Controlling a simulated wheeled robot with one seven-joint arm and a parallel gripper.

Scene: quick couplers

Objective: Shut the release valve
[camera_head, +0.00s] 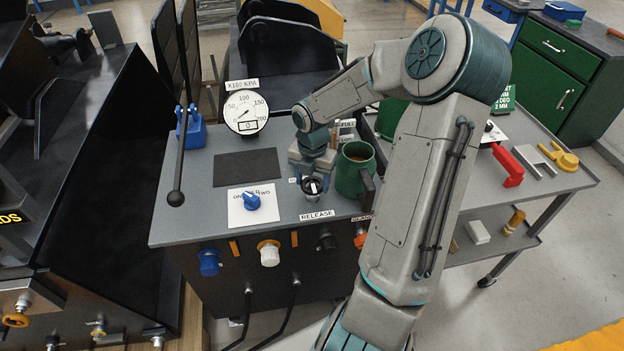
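The release valve is a dark round knob (312,190) with a pale pointer mark, on the grey bench top just behind the "RELEASE" label (317,215). My gripper (311,177) points down right over the knob, at or just above its top. The fingertips are small and partly hidden, so I cannot tell whether they touch the knob or how far apart they are. The pointer mark looks roughly upright in the picture, but its exact angle is hard to read.
A green mug (353,172) stands close to the right of the knob. A blue knob (251,201) on a white plate, a dial gauge (246,112) and a black lever (178,160) are to the left. A grey cart (560,180) with tools stands right.

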